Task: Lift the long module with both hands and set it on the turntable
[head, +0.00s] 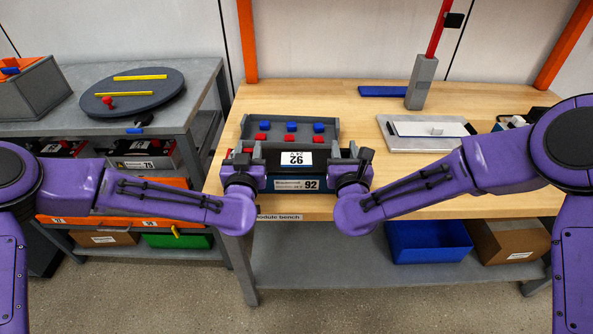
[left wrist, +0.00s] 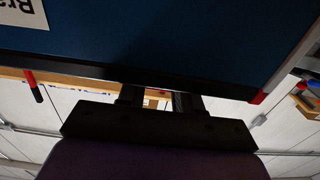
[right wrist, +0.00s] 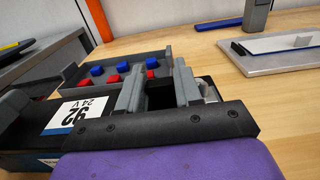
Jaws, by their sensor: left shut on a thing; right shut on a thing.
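The long module (head: 285,184) is a dark box with a blue front and a white "92 24V" label. It lies crosswise between my two arms near the front edge of the module bench, and I cannot tell whether it is clear of the top. My left gripper (head: 243,165) is shut on its left end; the left wrist view shows the module's blue side (left wrist: 160,35) close up. My right gripper (head: 350,164) is shut on its right end, with the fingers also in the right wrist view (right wrist: 160,88). The turntable (head: 150,98), a dark round disc with two yellow strips, stands on the left bench.
A grey tray (head: 247,128) with several blue and red pieces sits just behind the module. A grey plate (head: 397,142) and a post with a red pole (head: 421,82) stand to the right. A red-knobbed item (head: 108,101) is at the turntable.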

